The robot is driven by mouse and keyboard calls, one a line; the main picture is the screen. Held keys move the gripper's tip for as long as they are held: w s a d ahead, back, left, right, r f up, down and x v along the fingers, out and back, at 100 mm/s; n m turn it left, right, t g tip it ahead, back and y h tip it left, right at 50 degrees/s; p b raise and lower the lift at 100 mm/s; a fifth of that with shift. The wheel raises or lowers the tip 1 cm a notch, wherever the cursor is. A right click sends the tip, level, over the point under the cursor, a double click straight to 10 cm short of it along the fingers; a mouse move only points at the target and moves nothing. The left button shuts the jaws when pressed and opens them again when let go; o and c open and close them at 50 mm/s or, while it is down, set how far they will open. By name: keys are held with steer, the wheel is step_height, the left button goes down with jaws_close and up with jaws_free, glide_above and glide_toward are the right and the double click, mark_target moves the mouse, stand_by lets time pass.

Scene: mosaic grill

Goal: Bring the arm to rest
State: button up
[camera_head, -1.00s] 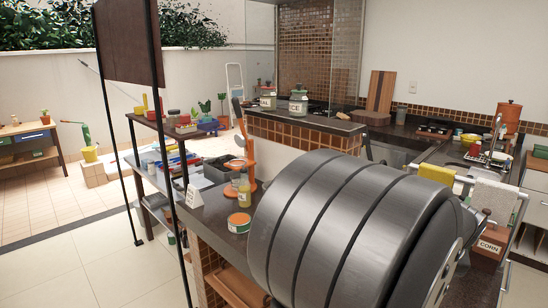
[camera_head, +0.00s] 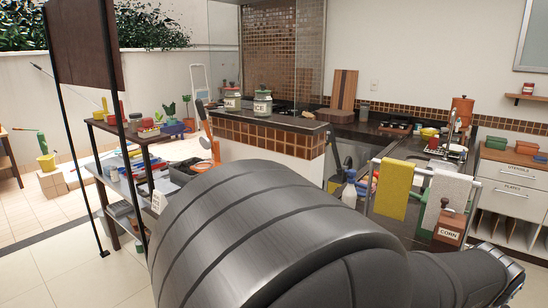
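My arm's large dark grey link (camera_head: 260,230) fills the lower middle of the head view and reaches toward the lower right. My gripper is not in view, so I cannot see whether it holds anything. The arm hides most of the near counter.
A corn box (camera_head: 451,228) stands right of my arm, near a rail with yellow (camera_head: 396,190) and white (camera_head: 447,198) towels. Behind are a tiled ledge with jars (camera_head: 262,102) and a sink counter. A dark shelf unit (camera_head: 125,135) stands left. A drawer cabinet (camera_head: 515,180) is at right.

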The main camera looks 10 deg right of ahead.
steer(key=shift+w+a+f, duration=0.1)
steer(key=shift+w+f, duration=0.3)
steer(key=shift+w, duration=0.3)
steer(key=shift+w+a+f, duration=0.1)
steer(key=shift+w+f, duration=0.3)
steer(key=shift+w, duration=0.3)
steer(key=w+a+r+n+y, duration=0.1)
steer(key=w+a+n, duration=0.1)
steer(key=w, duration=0.4)
steer(key=w+a+r+n+t, duration=0.1)
steer(key=w+a+r+n, duration=0.1)
steer(key=w, duration=0.4)
steer(key=shift+w+a+r+n+y, duration=0.15)
steer(key=shift+a+n+y, duration=0.3)
steer(key=shift+n, duration=0.25)
